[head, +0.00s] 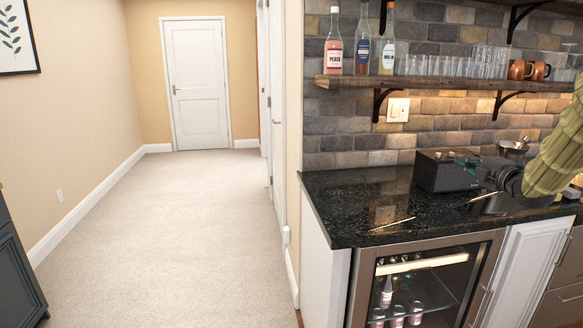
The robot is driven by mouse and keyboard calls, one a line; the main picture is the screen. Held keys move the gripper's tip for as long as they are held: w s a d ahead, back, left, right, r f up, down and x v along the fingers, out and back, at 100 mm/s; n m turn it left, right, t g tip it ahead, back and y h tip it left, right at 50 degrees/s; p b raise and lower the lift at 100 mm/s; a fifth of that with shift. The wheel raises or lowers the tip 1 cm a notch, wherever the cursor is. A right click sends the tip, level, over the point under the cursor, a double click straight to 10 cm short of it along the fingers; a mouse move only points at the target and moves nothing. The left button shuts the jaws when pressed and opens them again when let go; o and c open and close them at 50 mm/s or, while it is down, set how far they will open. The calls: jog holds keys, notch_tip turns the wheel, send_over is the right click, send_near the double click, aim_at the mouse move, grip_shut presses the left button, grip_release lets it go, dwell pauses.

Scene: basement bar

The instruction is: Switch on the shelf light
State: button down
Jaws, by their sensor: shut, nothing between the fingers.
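A white wall switch plate (398,110) is on the brick backsplash, under the wooden shelf (440,87) and between its black brackets. The bricks beside and right of the plate look warmly lit; no lamp body shows. The position of its rocker is too small to tell. My gripper (468,168) is shut and empty, reaching in from the right over the counter. It is in front of a black box-shaped device (438,180), lower than the plate, to its right and apart from it. The dark fingers partly blend with the device.
Bottles (362,42), glasses (425,64) and copper mugs (520,69) stand on the shelf. A glass-door fridge (425,285) is below. Open carpet (170,230) leads left to a white door (197,85).

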jog(key=s+a+f+m+g+h+p, duration=0.1)
jog(key=s+a+f+m+g, duration=0.2)
jog(key=f, duration=0.9)
jog(key=s+a+f+m, duration=0.25)
jog(key=a+f, duration=0.25)
jog(key=f, duration=0.6)
jog(key=s+a+f+m+g, duration=0.2)
jog(key=s+a+f, duration=0.15)
jog(key=f, duration=0.35)
jog(key=s+a+f+m+g+h+p, duration=0.1)
jog(key=s+a+f+m, duration=0.1)
jog(key=s+f, duration=0.35)
jog(key=s+a+f+m+g, duration=0.2)
jog(key=s+a+f, duration=0.1)
jog(key=f, duration=0.4)
jog(key=s+a+f+m+g, duration=0.2)
jog(key=s+a+f, duration=0.2)
jog(key=s+f, duration=0.45)
jog(key=s+a+f+m+g, duration=0.25)
jog(key=s+f, duration=0.25)
jog(key=s, duration=0.7)
jog(key=s+a+f+m+g, duration=0.1)
jog(key=s+a+m+g, duration=0.1)
jog(key=s, duration=0.8)
jog(key=s+a+f+m+g+p, duration=0.1)
jog(key=s+a, duration=0.3)
jog(key=s, duration=0.7)
jog(key=shift+s+f+m+g+h+p, duration=0.35)
jog(key=shift+f+m+g, duration=0.25)
jog(key=shift+g, duration=0.25)
